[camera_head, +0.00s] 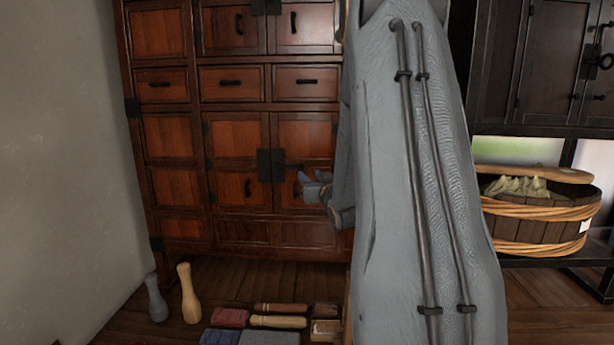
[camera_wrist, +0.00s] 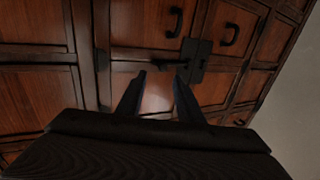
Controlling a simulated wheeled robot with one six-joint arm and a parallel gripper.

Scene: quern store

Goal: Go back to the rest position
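My gripper (camera_head: 312,186) shows in the head view left of my large grey arm link, in front of the lower doors of a red-brown wooden cabinet (camera_head: 235,135). In the wrist view my gripper's two dark fingers (camera_wrist: 160,80) stand apart with nothing between them, so it is open and empty. The cabinet fills most of the wrist view behind the fingers, with dark handles and a dark latch plate (camera_wrist: 189,58). I cannot tell exactly how far the fingertips are from the cabinet front. My arm hides the middle right of the head view.
On the floor stand a grey bottle-shaped piece (camera_head: 155,298) and a tan one (camera_head: 188,293). Brushes (camera_head: 278,321) and coloured blocks (camera_head: 229,318) lie nearby. A wooden tub (camera_head: 540,232) sits on a dark shelf at right. A plain wall (camera_head: 55,150) bounds the left.

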